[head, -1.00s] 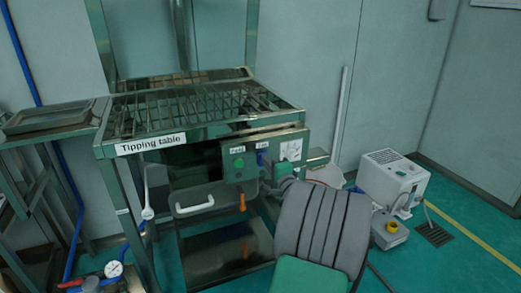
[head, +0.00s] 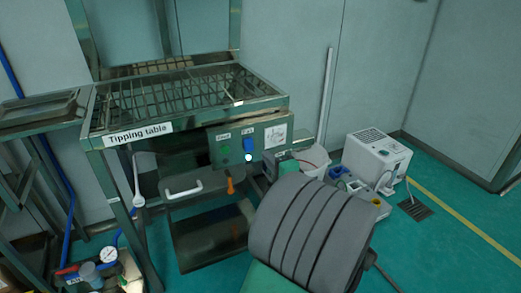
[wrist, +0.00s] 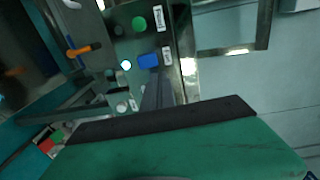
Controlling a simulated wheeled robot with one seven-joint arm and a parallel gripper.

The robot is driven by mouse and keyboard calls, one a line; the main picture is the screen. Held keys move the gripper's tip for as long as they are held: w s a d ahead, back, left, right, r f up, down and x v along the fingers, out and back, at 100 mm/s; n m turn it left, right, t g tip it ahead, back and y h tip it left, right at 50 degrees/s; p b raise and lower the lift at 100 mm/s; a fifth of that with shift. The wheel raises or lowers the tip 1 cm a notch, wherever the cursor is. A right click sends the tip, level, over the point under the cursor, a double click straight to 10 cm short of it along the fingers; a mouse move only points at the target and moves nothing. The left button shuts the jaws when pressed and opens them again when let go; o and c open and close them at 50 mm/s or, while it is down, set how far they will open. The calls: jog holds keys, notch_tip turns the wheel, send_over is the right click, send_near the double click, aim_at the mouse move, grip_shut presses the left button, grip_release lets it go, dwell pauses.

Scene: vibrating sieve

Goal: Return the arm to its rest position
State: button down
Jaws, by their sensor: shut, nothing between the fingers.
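My arm (head: 312,232) reaches forward from the bottom of the head view, its ribbed grey link in front. My gripper is mostly hidden behind it there, right of the control panel (head: 232,138) on the tipping table. In the wrist view my gripper (wrist: 158,82) shows as dark narrow fingers, shut and empty, with the panel beyond them. The panel has a green button (head: 224,150), a blue button (head: 248,143) and a bright white lamp (head: 248,157). The fingers look close to the blue button in the wrist view; contact cannot be told.
The tipping table (head: 262,103) carries a wire grid. An orange handle (head: 230,186) and a white handle (head: 182,190) sit below. The floor at far right is largely clear.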

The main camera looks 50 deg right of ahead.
jog(key=shift+v, duration=0.95)
jog(key=shift+w+r, duration=0.1)
jog(key=w+a+r+n+g+y+p, duration=0.2)
jog(key=w+a+n+y+p, duration=0.15)
jog(key=a, duration=0.35)
jog(key=w+a+r+n+g+y+p, duration=0.1)
jog(key=w+a+n+g+y+p, duration=0.1)
jog(key=a+n+p, duration=0.45)
jog(key=w+a+r+n+g+y+p, duration=0.2)
jog(key=w+a+n+p, duration=0.1)
jog(key=a, duration=0.6)
jog(key=s+a+r+n+g+p, duration=0.3)
jog(key=s+a+r+n+p, duration=0.1)
jog(key=a, duration=0.3)
jog(key=s+a+r+n+g+h+p, duration=0.1)
jog(key=s+a+r+n+g+p, duration=0.2)
jog(key=s+a+r+n+p, duration=0.2)
jog(key=shift+s+a+r+n+g+p, duration=0.3)
jog(key=shift+s+a+r+g+p, duration=0.15)
jog(key=shift+s+a+p, duration=0.55)
jog(key=shift+r, duration=0.1)
